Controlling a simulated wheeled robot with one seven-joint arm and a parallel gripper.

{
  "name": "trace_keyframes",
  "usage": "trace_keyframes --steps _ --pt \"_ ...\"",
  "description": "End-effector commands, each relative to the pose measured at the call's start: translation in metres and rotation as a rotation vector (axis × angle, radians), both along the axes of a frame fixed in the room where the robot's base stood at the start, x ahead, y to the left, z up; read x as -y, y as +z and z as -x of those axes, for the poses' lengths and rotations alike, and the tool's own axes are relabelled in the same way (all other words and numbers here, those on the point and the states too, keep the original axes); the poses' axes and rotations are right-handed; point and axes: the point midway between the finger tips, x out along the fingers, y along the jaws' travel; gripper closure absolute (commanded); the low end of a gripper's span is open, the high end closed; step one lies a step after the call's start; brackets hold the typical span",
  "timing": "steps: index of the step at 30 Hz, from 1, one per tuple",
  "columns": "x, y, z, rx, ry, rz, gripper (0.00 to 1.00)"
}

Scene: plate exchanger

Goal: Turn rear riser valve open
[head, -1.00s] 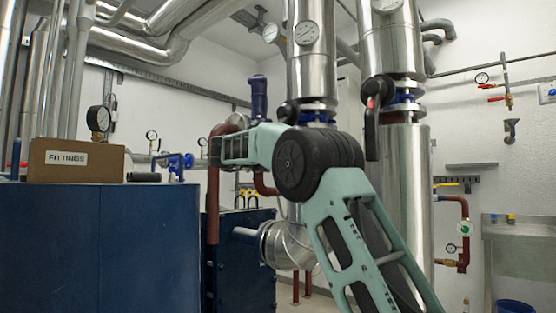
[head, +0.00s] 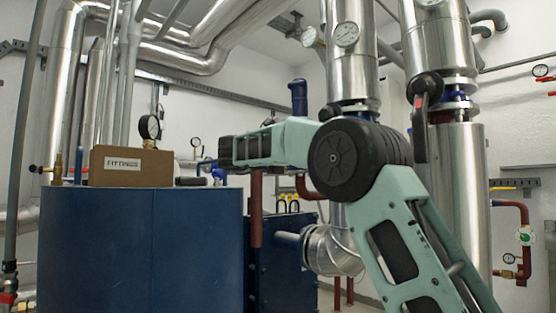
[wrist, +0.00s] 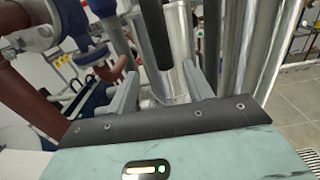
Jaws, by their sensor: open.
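Two silver risers stand behind my arm in the head view. The right riser (head: 458,190) has a blue-flanged valve with a black lever (head: 420,130) hanging down; a bit of red shows near its top. The middle riser (head: 352,78) has a blue flange and a dark round part (head: 330,112), mostly hidden by my arm. I cannot tell which riser is the rear one. In the wrist view my gripper (wrist: 161,84) is open, fingers apart. A black bar (wrist: 153,32) shows beyond and between the fingertips; contact is not visible. The fingers cannot be made out in the head view.
A blue tank (head: 140,250) stands at the left with a FITTINGS box (head: 130,167) and a gauge (head: 150,127) on top. Red-brown pipework (head: 520,240) is at the right. In the wrist view, bare floor (wrist: 292,105) shows at the right.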

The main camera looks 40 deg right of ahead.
Motion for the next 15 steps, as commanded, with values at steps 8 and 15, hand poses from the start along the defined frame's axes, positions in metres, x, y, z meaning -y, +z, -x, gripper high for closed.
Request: trace_keyframes --steps 8,15 --pt "-0.056 0.000 0.004 0.000 0.004 -0.001 0.49" --pt "-0.073 0.000 0.006 0.001 0.002 0.000 0.49"
